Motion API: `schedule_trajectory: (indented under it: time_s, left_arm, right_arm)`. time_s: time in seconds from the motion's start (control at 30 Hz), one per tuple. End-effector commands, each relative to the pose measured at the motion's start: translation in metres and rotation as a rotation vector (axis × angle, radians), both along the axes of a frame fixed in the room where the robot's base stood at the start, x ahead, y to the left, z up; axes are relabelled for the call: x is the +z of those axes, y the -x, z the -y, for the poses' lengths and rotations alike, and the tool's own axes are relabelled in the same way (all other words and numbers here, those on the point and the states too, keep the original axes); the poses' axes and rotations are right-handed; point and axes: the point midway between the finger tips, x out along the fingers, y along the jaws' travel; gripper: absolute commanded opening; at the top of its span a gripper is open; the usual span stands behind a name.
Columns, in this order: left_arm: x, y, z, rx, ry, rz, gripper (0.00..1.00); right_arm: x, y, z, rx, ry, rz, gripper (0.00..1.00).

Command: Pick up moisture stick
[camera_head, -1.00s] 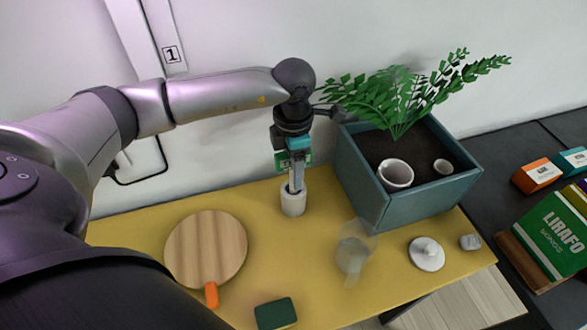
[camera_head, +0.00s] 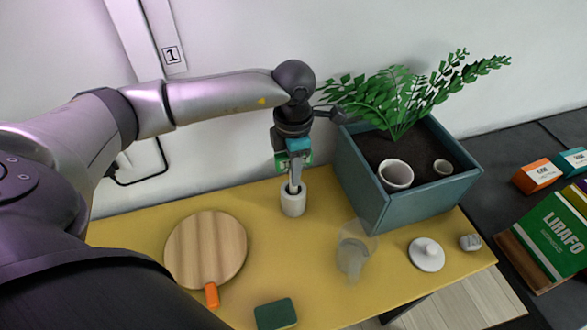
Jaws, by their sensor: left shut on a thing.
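My left gripper (camera_head: 294,187) points down over a white cylindrical holder (camera_head: 293,204) on the yellow table, left of the planter. It is shut, with its fingertips at the holder's mouth. A green piece (camera_head: 280,162) shows beside the fingers and looks like part of the moisture stick. The rest of the stick is hidden by the gripper and the holder. I cannot tell whether its lower end is inside the holder. My right gripper is not in view.
A teal planter (camera_head: 400,210) with a fern stands close to the right of the gripper. The yellow table (camera_head: 130,233) also carries a round wooden board (camera_head: 205,250), a clear glass (camera_head: 352,257), a white lid (camera_head: 426,255) and a green sponge (camera_head: 275,314). A wall stands behind.

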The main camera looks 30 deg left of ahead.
Motion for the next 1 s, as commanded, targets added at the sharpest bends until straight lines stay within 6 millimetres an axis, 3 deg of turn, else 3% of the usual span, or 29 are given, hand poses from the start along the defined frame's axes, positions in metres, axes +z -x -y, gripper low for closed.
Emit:
schedule_trajectory:
  time_s: [0.33, 0.53, 0.77, 1.0]
  left_arm:
    - [0.002, 0.0, 0.0, 0.0, 0.0, 0.001, 0.0]
    - [0.017, -0.001, 0.0, 0.0, 0.0, 0.004, 0.0]
    - [0.06, -0.002, 0.0, 0.0, 0.0, 0.006, 0.0]
    - [0.123, -0.001, 0.0, -0.001, 0.0, 0.008, 0.0]
  right_arm:
    - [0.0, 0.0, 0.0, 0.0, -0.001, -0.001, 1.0]
    - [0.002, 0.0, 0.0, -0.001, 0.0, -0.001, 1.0]
    - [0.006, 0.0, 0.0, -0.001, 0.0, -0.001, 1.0]
    - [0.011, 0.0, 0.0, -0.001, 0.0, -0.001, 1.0]
